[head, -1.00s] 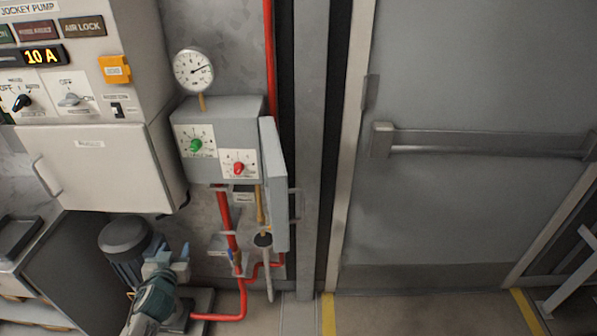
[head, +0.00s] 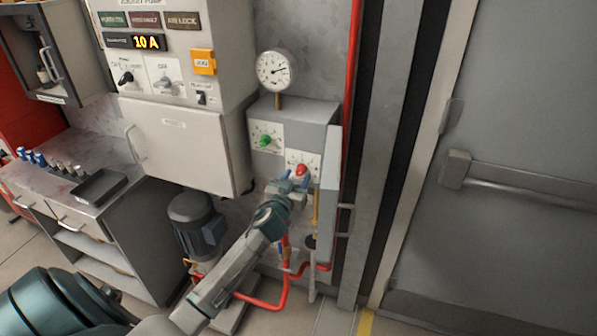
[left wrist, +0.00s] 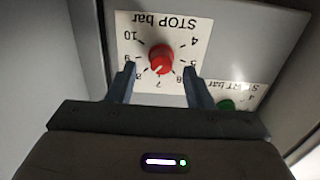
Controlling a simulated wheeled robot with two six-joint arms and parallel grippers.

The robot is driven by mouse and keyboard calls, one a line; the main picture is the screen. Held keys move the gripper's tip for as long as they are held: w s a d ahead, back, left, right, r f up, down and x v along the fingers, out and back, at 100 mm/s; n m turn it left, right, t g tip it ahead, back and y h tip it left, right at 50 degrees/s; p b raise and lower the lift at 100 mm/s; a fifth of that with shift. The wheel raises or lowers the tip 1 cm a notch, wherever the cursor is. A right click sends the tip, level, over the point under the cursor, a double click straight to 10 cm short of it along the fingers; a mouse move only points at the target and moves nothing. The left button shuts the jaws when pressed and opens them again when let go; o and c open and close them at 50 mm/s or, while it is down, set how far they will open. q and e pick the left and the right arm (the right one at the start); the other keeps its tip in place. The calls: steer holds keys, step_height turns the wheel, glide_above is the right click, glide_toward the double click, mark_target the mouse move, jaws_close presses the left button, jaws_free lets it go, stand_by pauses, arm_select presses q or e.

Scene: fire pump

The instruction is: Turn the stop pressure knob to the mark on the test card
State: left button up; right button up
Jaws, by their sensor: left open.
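The red stop pressure knob (head: 302,170) sits on the lower right of the grey switch box. In the left wrist view the knob (left wrist: 161,59) is on a white dial plate (left wrist: 190,28) marked STOP bar, upside down, with numbers from 4 to 10. The exact knob pointing is too small to read surely. My left gripper (head: 293,181) is open in front of the dial. In the left wrist view its fingers (left wrist: 160,83) stand either side of the knob, with gaps showing. I cannot identify the test card. My right gripper is out of view.
A green knob (head: 265,141) on the START dial is beside the red one. The box's open door (head: 331,185) stands close on the right. A gauge (head: 276,71) is above, red pipes (head: 268,303) and a motor (head: 196,222) below. An orange item (head: 204,62) is on the panel.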

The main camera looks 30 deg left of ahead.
arm_select(q)
steer(key=shift+w+a, duration=0.25)
steer(key=shift+w, duration=0.45)
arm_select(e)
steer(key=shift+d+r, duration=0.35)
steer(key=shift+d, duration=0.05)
arm_select(q)
steer(key=c, duration=0.7)
steer(key=shift+c, duration=1.3)
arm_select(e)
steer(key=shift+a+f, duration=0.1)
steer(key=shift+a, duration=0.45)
